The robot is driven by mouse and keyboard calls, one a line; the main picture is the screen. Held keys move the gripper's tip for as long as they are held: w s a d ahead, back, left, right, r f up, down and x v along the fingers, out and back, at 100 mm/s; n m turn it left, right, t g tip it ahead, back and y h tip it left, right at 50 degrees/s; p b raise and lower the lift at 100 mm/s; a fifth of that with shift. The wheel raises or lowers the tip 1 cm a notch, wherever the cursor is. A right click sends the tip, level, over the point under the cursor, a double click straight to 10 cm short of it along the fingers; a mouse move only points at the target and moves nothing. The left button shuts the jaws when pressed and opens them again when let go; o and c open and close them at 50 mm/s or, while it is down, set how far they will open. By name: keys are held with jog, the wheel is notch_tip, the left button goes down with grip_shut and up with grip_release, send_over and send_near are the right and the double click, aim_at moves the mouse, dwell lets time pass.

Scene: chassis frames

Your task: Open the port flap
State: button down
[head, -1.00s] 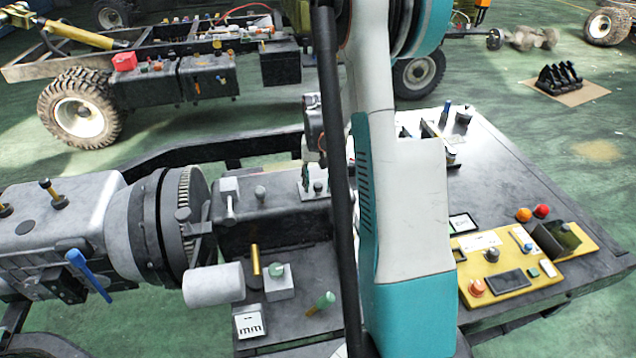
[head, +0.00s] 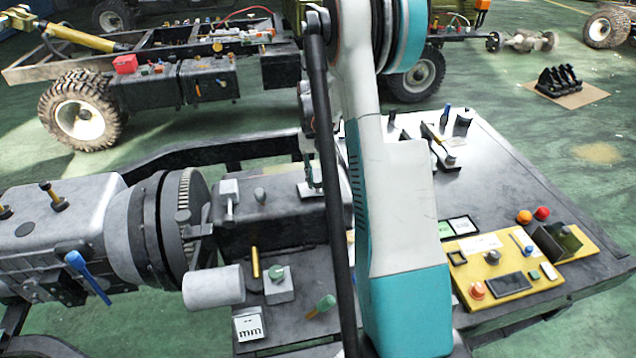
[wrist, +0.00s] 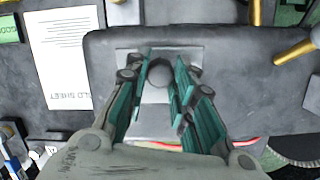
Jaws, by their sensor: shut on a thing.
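A pale metal plate, seemingly the port flap (wrist: 190,54), lies on top of the dark block in the wrist view. A round dark grey knob (wrist: 158,76) stands on it between my fingers. My gripper (wrist: 160,80) is shut on the knob, with a teal-padded finger on each side. In the head view my gripper (head: 314,182) is low at the pale plate (head: 312,191), partly hidden by my arm and black hose. I cannot tell from these views whether the flap is raised.
The dark block (head: 275,222) carries another grey knob and a T-shaped handle. A grey cylinder (head: 213,287) and green-tipped lever (head: 322,306) stand in front. A yellow control panel (head: 520,280) is at right. A printed sheet (wrist: 66,58) lies left of the block.

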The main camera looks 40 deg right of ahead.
jog(key=shift+w+d+r+g+y, duration=0.35)
jog(key=shift+w+g+y, duration=0.25)
jog(key=shift+g, duration=0.2)
jog(key=c, duration=1.3)
grip_release()
jog(key=shift+c, duration=0.2)
jog(key=v, duration=1.2)
